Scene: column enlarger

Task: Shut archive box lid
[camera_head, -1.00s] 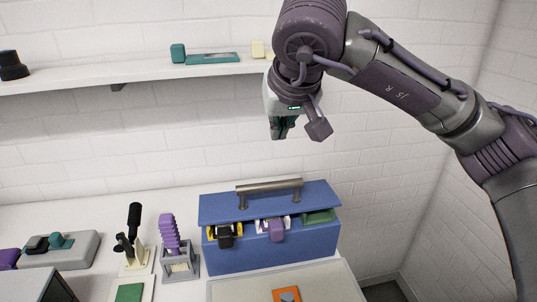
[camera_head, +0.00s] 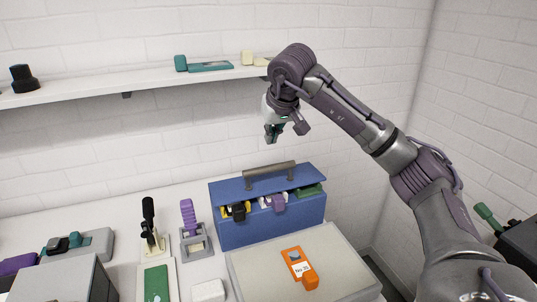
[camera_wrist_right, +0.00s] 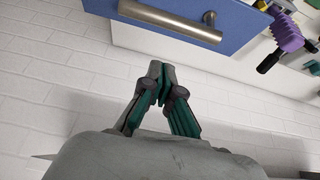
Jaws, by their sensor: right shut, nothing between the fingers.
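The archive box (camera_head: 270,230) is blue and stands on the bench against the white wall. Its blue lid (camera_head: 228,190), with a grey bar handle (camera_head: 270,170), is raised at the front and leaves a gap. Several coloured items show in the gap, including a purple one (camera_head: 279,203). My right gripper (camera_head: 272,133) is shut and empty, above and behind the handle, apart from it. In the right wrist view its fingertips (camera_wrist_right: 160,75) meet, with the lid (camera_wrist_right: 235,20) and the handle (camera_wrist_right: 170,18) beyond them. My left gripper is not in view.
A shelf (camera_head: 130,86) runs along the wall left of my right gripper. A pale tray (camera_head: 340,250) with an orange device (camera_head: 300,268) lies in front of the box. A stand with a purple handle (camera_head: 189,215) and a black-handled tool (camera_head: 149,215) are to its left.

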